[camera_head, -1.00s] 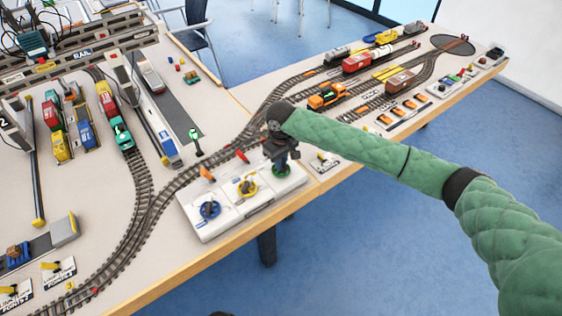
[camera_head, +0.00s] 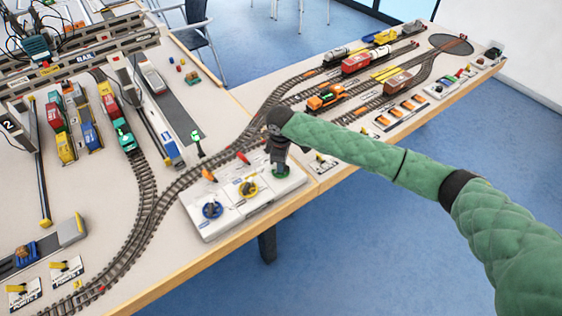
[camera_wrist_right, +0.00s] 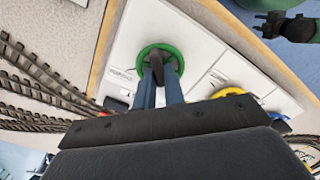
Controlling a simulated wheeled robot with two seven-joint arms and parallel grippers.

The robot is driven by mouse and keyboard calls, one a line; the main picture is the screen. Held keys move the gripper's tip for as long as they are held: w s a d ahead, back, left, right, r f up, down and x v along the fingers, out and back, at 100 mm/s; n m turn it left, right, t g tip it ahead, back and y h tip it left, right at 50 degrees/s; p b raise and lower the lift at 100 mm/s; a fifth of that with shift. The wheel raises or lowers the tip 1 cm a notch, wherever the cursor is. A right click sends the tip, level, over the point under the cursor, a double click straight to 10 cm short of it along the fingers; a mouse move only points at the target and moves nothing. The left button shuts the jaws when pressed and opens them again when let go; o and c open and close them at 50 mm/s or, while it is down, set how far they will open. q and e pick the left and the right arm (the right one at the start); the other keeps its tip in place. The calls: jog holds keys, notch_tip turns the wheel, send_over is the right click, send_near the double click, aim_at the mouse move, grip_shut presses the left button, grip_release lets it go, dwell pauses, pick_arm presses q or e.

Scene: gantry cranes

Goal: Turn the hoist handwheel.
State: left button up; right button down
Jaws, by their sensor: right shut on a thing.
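A white control panel (camera_head: 226,219) at the table's front edge bears a blue handwheel (camera_head: 212,210), a yellow handwheel (camera_head: 247,189) and a green handwheel (camera_head: 281,172). I cannot read which label says hoist. My right gripper (camera_head: 280,163) points down at the green handwheel. In the right wrist view, the gripper (camera_wrist_right: 160,80) is shut on the dark grip inside the green ring (camera_wrist_right: 145,55). The yellow wheel (camera_wrist_right: 228,91) is partly hidden behind the gripper body. A dark part that looks like my left gripper (camera_wrist_right: 270,24) shows at the upper right; its jaws are unclear.
Orange (camera_head: 209,175) and red levers (camera_head: 243,158) stand along the panel's back. Curved track (camera_head: 150,210) runs behind it. Rail cars (camera_head: 326,97) stand at the back right and the gantry area lies left. Floor is open in front.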

pick_arm(q)
jog(key=shift+s+a+f, duration=0.15)
jog(key=shift+f, duration=0.2)
pick_arm(e)
jog(key=shift+w+r+n, duration=0.1)
jog(key=shift+r+n, duration=0.05)
jog(key=shift+n, duration=0.45)
pick_arm(q)
jog(key=shift+s+f, duration=0.15)
pick_arm(e)
jog(key=c, duration=1.5)
grip_release()
pick_arm(q)
jog(key=shift+w, duration=0.2)
